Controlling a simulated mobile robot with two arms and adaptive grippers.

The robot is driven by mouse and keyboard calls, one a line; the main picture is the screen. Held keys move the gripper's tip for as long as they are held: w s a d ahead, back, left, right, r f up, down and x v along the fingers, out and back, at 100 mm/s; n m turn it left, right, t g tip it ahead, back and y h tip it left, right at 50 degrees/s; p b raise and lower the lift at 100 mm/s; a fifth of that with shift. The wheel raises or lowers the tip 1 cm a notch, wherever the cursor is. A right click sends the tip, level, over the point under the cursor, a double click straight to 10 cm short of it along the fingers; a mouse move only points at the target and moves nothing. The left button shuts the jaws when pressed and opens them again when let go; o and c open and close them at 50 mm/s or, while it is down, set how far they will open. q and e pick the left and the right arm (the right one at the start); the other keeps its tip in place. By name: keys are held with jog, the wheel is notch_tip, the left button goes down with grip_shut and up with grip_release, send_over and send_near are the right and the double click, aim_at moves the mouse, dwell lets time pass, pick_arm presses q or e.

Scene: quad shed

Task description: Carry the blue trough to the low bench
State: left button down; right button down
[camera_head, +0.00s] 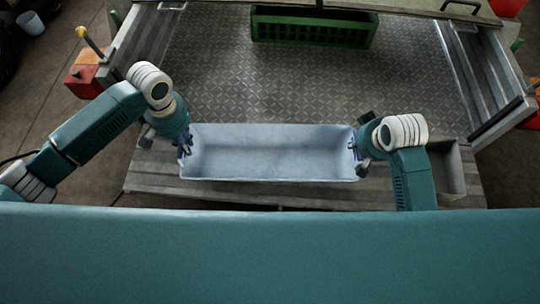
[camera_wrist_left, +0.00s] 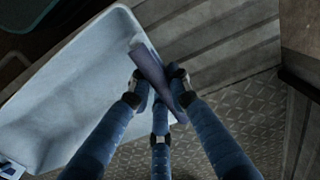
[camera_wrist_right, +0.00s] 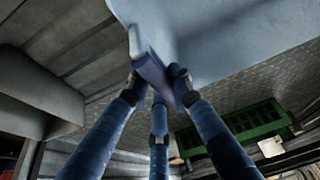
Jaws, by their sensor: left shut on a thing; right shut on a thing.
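The blue trough (camera_head: 270,155) is a long, pale blue, open box, seen from above in the head view, and it looks empty. It lies crosswise at the near edge of a metal-floored bed; I cannot tell whether it touches the surface below. My left gripper (camera_head: 185,146) is shut on its left end wall, and the left wrist view shows the fingers (camera_wrist_left: 160,92) around the rim. My right gripper (camera_head: 357,150) is shut on its right end wall, and the right wrist view shows those fingers (camera_wrist_right: 158,88) around the rim. I cannot pick out the low bench for certain.
A green slotted crate (camera_head: 314,28) stands at the far side of the checkered metal floor (camera_head: 300,80). A grey open box (camera_head: 449,170) lies close right of my right arm. A red box with a yellow-knobbed lever (camera_head: 86,78) is at left.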

pick_arm(q)
jog(key=shift+w+r, duration=0.15)
jog(key=shift+r, duration=0.1)
pick_arm(e)
jog(key=shift+r, duration=0.2)
